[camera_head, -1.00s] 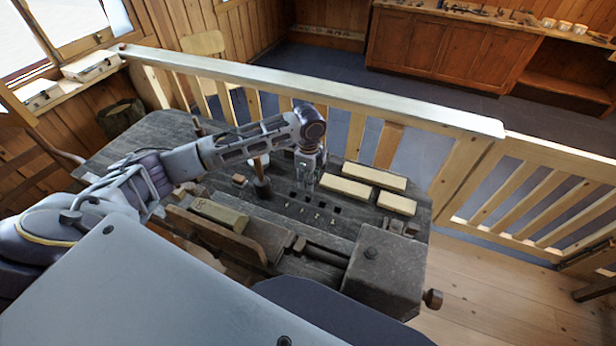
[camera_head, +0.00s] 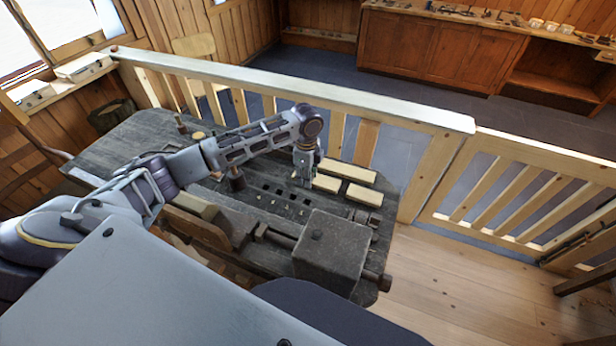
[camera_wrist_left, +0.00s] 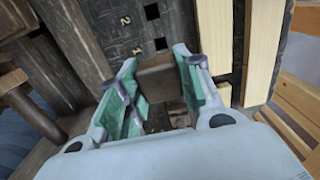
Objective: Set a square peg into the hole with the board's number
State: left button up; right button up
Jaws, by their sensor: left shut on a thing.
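My left gripper (camera_head: 304,180) is over the dark bench, at the far side of a row of square holes (camera_head: 280,190) and beside the pale blocks. In the left wrist view its fingers (camera_wrist_left: 156,95) are shut on a brown square-ended peg (camera_wrist_left: 157,80). The peg's lower end is hidden, so I cannot tell how high it is. The wrist view shows two square holes (camera_wrist_left: 152,12) beside the carved numbers 2 and 1 (camera_wrist_left: 131,34). A pale board (camera_head: 194,204) lies at the bench's near side, partly behind my arm; its number is not readable. My right gripper is not in view.
Pale wooden blocks (camera_head: 348,170) lie right of the holes, close to my gripper. A large vise block (camera_head: 330,249) takes the near right corner. A railing (camera_head: 290,92) runs behind the bench.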

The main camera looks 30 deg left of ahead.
pick_arm(q)
jog(key=shift+w, duration=0.1)
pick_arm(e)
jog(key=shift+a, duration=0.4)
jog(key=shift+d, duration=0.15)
